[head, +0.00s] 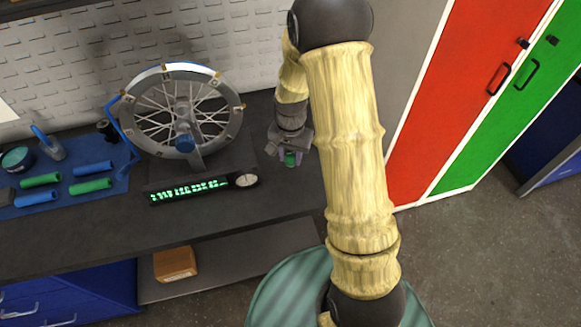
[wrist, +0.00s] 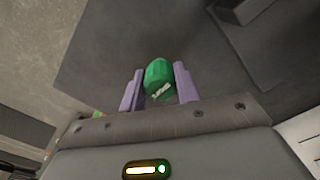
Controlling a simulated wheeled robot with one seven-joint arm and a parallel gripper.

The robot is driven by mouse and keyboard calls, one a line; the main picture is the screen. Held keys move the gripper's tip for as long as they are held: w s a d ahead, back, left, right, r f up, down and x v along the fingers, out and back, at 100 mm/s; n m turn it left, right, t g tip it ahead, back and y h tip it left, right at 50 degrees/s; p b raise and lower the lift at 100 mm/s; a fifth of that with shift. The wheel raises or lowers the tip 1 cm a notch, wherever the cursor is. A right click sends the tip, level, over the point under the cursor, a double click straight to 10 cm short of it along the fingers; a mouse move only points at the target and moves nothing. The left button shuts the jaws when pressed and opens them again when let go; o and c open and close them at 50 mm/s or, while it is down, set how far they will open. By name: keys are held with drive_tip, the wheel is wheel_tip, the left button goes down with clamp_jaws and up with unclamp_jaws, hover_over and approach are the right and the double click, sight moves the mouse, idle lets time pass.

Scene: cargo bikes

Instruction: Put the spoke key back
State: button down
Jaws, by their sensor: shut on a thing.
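My gripper (head: 290,157) is at the right part of the dark workbench (head: 255,215), to the right of the wheel stand. It is shut on a small green piece, which I take to be the spoke key (head: 290,159). In the wrist view the green spoke key (wrist: 158,78) sits between the two purple fingers of my gripper (wrist: 159,88), with a small pale marking on it. Whether its lower end touches anything cannot be told.
A spoked wheel (head: 188,112) stands in a blue-armed stand, with a lit green display (head: 188,190) and a round dial (head: 246,180) in front. Blue and green handles (head: 90,186) lie on a blue mat at left. Red (head: 455,85) and green (head: 515,110) cabinet doors stand at right.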

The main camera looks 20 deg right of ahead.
sight(290, 153)
drive_tip(key=shift+f, duration=0.7)
drive_tip(key=shift+f+p, duration=0.35)
drive_tip(key=shift+f, duration=1.7)
drive_tip(key=shift+f, duration=0.2)
drive_tip(key=c, duration=1)
unclamp_jaws()
drive_tip(key=shift+c, duration=0.2)
drive_tip(key=shift+r, duration=0.1)
wheel_tip(290, 153, up, 12)
drive_tip(key=shift+r+b, duration=0.1)
drive_tip(key=shift+b, duration=0.8)
